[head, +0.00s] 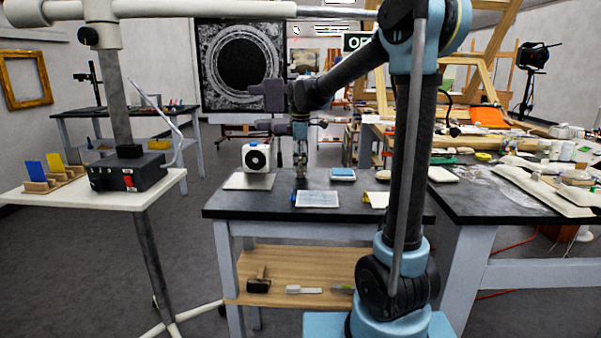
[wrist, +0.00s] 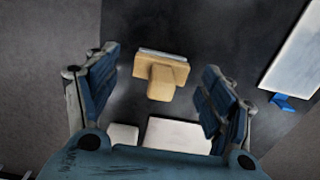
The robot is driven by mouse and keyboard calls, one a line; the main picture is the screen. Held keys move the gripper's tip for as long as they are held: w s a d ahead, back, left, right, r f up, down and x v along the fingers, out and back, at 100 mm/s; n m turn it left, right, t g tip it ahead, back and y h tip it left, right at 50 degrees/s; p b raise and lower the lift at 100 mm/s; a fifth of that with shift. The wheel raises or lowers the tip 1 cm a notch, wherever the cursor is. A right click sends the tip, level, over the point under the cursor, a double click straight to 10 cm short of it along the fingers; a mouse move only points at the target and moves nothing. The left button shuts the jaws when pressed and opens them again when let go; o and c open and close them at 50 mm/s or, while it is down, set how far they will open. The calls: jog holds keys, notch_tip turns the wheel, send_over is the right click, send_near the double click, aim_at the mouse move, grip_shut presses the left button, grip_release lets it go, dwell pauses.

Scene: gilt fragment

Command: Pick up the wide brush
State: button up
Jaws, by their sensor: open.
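The wide brush (wrist: 162,78), with a pale wooden body and a short wooden handle, lies on the dark table top in the wrist view. A thin light grey strip runs along its upper edge. My gripper (wrist: 160,66) is open, its two blue-lined fingers on either side of the brush in the picture, apart from it. In the head view my gripper (head: 300,172) points down over the middle table (head: 240,206); the brush cannot be made out clearly there.
A white panel (head: 317,199) with a small blue item (head: 293,197) lies near the table's front edge. A white boxed fan (head: 257,158) stands left of my gripper, and a blue-topped block (head: 343,173) lies to the right. Tools lie on the shelf (head: 275,260) below.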

jog(key=shift+f, duration=0.2)
jog(key=c, duration=1.2)
jog(key=shift+r, duration=0.1)
notch_tip(320, 180, up, 10)
jog(key=shift+f, duration=0.1)
jog(key=shift+o, duration=0.8)
